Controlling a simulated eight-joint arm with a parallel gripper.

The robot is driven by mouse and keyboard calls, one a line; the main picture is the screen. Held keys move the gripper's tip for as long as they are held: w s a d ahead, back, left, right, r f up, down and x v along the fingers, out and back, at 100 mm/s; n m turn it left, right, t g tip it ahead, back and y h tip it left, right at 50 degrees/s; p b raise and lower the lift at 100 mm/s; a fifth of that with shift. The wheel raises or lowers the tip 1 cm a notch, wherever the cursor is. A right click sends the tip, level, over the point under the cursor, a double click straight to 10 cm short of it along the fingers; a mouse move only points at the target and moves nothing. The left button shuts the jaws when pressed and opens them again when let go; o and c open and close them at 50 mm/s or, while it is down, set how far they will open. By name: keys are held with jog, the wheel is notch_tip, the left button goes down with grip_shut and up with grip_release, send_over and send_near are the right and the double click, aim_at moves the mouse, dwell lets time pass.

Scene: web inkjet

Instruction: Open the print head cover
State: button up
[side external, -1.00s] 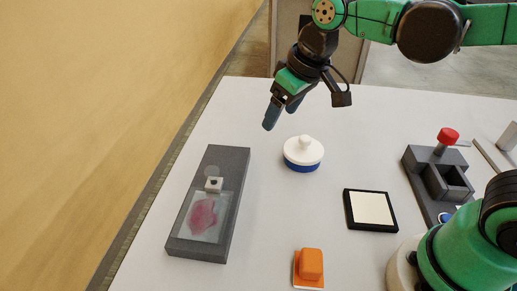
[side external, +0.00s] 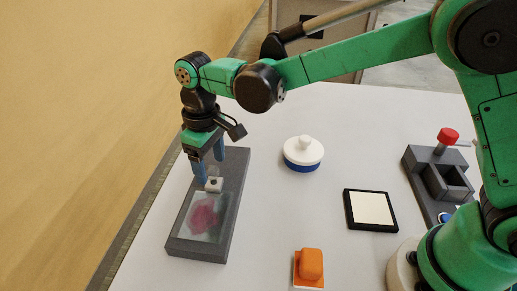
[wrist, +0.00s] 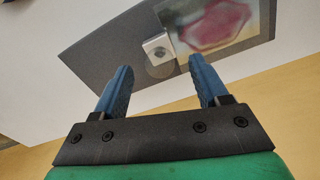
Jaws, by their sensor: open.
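A long dark grey base (side external: 237,195) lies on the table at the left, with a clear panel (side external: 206,218) over a pink patch; this looks like the print head cover. A small pale block with a dark spot (side external: 213,185) sits at the panel's far end. It also shows in the wrist view (wrist: 158,47), with a round disc (wrist: 162,70) beside it. My gripper (side external: 210,170) points down over the base with blue fingers apart and empty. In the wrist view the block lies ahead, between the lines of the two fingers (wrist: 160,67). I cannot tell the exact height gap.
A white-knobbed round lid with a blue rim (side external: 303,153) stands right of the base. A black-framed white pad (side external: 370,209), an orange block (side external: 310,264) and a grey fixture with a red knob (side external: 448,137) lie farther right. Table between them is clear.

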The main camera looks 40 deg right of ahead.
jog(key=shift+f, duration=0.45)
grip_shut()
dwell(1.1)
